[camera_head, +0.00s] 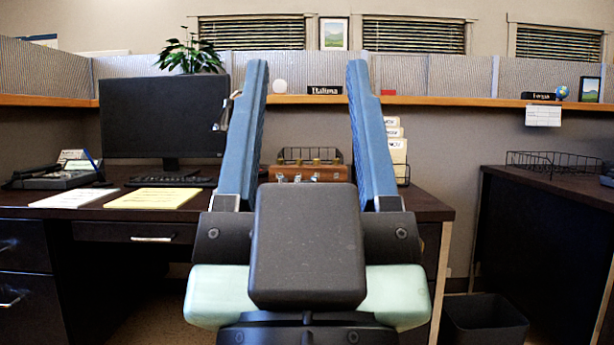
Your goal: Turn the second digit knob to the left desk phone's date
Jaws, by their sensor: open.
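My gripper (306,85) stands upright in the near middle of the view, its two blue fingers wide apart and empty. Between and beyond the fingers, a brown wooden box (312,172) with small metal parts along its top sits on the desk; its knobs are too small to read. The left desk phone (55,178) lies at the desk's left end, dark, with a small screen tilted up; its date cannot be read from here. My gripper is well short of both and touches neither. Its body hides the lower front of the box.
On the desk (430,208) are a dark monitor (160,118), a keyboard (172,181), a yellow pad (153,198) and a white paper (72,198). Files (397,152) stand right of the box. A second desk (560,185) holds a wire tray (545,161). A bin (485,320) stands between the desks.

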